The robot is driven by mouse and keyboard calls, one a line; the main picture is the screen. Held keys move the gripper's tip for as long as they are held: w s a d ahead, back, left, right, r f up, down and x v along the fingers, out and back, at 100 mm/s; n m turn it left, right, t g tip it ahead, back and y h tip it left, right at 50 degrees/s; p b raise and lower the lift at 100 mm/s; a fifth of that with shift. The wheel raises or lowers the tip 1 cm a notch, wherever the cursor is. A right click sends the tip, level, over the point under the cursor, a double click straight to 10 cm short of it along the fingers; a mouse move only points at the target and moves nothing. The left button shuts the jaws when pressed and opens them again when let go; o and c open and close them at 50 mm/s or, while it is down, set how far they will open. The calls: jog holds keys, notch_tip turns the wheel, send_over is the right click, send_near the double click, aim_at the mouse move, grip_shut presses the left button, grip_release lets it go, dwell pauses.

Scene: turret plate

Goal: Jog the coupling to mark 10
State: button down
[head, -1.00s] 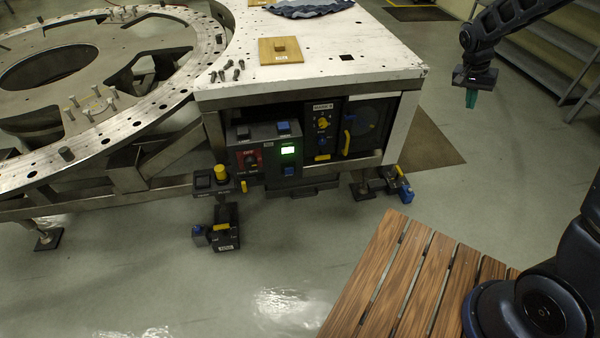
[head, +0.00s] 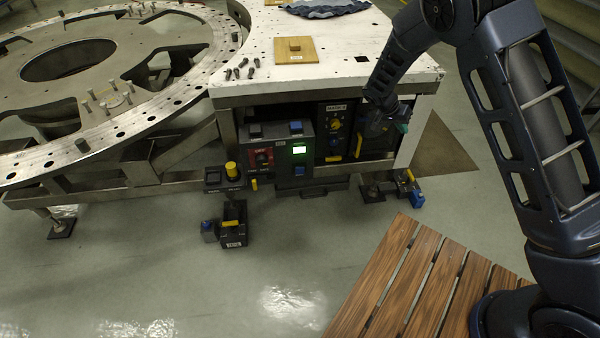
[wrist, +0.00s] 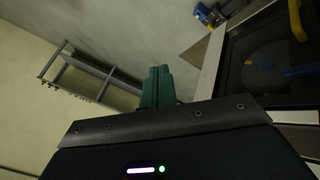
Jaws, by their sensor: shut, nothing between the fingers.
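My gripper (head: 402,127) is at the front of the bench's right bay, its green fingertips close to the bay's right edge. In the wrist view the green fingers (wrist: 157,87) are together, with nothing between them. A dark round disc (wrist: 262,68) shows behind the bay's window in the wrist view; I cannot tell whether it is the coupling, and no numbered mark is readable. My arm hides much of the window in the head view.
The panel with a yellow knob (head: 336,124) sits beside a yellow handle (head: 358,146). The white benchtop (head: 340,70) holds loose bolts and a wooden block. A slatted wooden platform (head: 425,285) is in front.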

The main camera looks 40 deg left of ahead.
aim_at(300, 170)
jog(key=s+a+f+n+t+y, duration=0.3)
jog(key=s+a+f+t, duration=0.1)
jog(key=s+a+f, duration=0.8)
jog(key=s+a+f+n+t+y, duration=0.3)
jog(key=s+a+f+t, duration=0.2)
jog(key=s+a+f, duration=0.8)
notch_tip(300, 170, down, 5)
jog(key=shift+s+f+t, duration=0.15)
jog(key=shift+s+t, duration=0.15)
jog(key=shift+s, duration=0.7)
jog(key=shift+w+a, duration=0.1)
jog(key=w+a, duration=0.6)
jog(key=shift+w+a, duration=0.15)
jog(key=shift+w, duration=0.05)
dwell(0.8)
jog(key=shift+w+a, duration=0.1)
jog(key=shift+a, duration=0.1)
